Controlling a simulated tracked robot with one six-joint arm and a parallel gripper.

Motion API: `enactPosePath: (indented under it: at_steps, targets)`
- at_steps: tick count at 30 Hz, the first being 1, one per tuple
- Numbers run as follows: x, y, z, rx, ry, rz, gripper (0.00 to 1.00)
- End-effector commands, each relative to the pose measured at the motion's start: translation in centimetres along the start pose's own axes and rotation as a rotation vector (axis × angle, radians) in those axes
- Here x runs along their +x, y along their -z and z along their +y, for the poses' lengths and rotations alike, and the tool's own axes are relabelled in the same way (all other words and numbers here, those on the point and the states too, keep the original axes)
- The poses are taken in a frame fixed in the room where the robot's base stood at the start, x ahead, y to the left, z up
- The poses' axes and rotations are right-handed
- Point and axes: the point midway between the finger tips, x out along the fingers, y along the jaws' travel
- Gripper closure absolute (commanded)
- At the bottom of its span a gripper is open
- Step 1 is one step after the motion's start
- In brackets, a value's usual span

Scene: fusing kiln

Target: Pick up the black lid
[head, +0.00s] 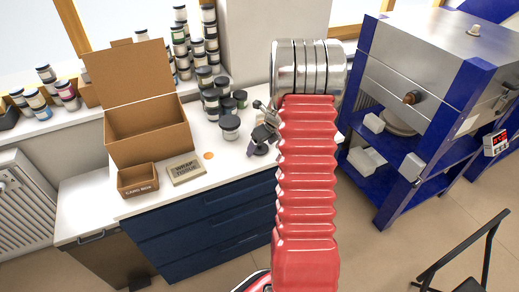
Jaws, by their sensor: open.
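Several jars with black lids stand on the white counter; the nearest one, a pale jar (230,133), has a black lid (230,121) on it. I cannot tell which black lid is meant. My gripper (259,146) is open over the counter, just right of and slightly nearer than this jar, apart from its lid. My red-sleeved arm hides part of the counter to the right. A small dark shape lies at the fingertips; I cannot tell whether it is a lid or part of my gripper.
An open cardboard box (148,130), a small cams box (138,180), a labelled block (186,172) and an orange disc (208,155) are on the left. Stacked jars (182,45) stand behind. A blue-framed kiln (430,60) is at right, with a black-framed stand (465,262) in front.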

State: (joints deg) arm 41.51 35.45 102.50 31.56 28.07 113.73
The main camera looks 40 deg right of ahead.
Motion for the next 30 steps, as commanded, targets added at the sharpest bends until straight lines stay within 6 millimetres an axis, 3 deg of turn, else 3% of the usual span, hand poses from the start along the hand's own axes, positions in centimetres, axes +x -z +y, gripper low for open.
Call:
enactPosePath:
  at_steps: [11, 30]
  targets:
    - [-0.03, 0.00, 0.01, 0.000, 0.000, 0.000, 0.22]
    - [-0.04, 0.00, 0.01, -0.001, 0.000, 0.000, 0.66]
